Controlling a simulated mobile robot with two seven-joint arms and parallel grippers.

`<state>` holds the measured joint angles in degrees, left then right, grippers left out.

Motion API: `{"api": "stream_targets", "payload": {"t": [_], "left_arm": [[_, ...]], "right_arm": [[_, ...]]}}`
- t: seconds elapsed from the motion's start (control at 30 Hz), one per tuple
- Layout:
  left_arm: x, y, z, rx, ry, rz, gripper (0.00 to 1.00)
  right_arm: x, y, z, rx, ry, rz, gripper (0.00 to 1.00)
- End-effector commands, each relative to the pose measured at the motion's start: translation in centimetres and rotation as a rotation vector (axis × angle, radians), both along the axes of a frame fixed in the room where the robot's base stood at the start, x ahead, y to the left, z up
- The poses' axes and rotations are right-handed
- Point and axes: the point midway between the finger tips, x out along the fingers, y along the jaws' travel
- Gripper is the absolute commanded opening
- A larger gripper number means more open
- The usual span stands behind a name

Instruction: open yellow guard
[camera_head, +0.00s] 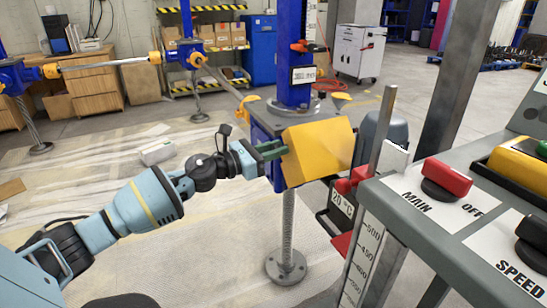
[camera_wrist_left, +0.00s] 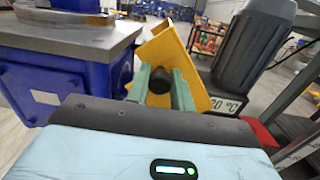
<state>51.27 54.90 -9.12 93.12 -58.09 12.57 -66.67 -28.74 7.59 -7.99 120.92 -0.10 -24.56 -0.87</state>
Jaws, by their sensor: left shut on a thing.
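The yellow guard (camera_head: 322,150) is a box-like cover at the right side of the blue screw jack (camera_head: 262,118), and it sits tilted. In the left wrist view the guard (camera_wrist_left: 166,48) shows an angled plate and edge straight ahead of the fingers. My left gripper (camera_head: 273,150) reaches in from the left, its green fingers at the guard's left edge. The guard's far side is hidden. My right gripper is not in view.
A grey control panel (camera_head: 425,215) with a red MAIN knob (camera_head: 447,178) stands close at the right. A grey motor (camera_head: 385,135) is just right of the guard. A threaded spindle (camera_head: 287,230) stands below the jack. The floor at left is mostly clear.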

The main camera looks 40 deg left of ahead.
Motion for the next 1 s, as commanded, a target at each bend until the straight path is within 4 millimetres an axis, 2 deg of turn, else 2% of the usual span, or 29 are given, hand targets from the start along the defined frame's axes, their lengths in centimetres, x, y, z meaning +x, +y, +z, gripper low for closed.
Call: {"api": "stream_targets", "payload": {"t": [0.1, 0.4, 1.0], "left_arm": [[-0.2, -0.5, 1.3, 0.096, -0.044, 0.001, 0.0], [-0.7, -1.8, 3.0, 0.274, -0.119, 0.002, 0.0], [-1.1, -2.6, 3.7, 0.366, -0.157, 0.001, 0.0]], "right_arm": [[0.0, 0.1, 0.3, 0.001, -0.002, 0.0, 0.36], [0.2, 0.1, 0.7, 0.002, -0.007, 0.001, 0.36], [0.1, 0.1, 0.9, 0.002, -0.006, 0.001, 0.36]]}}
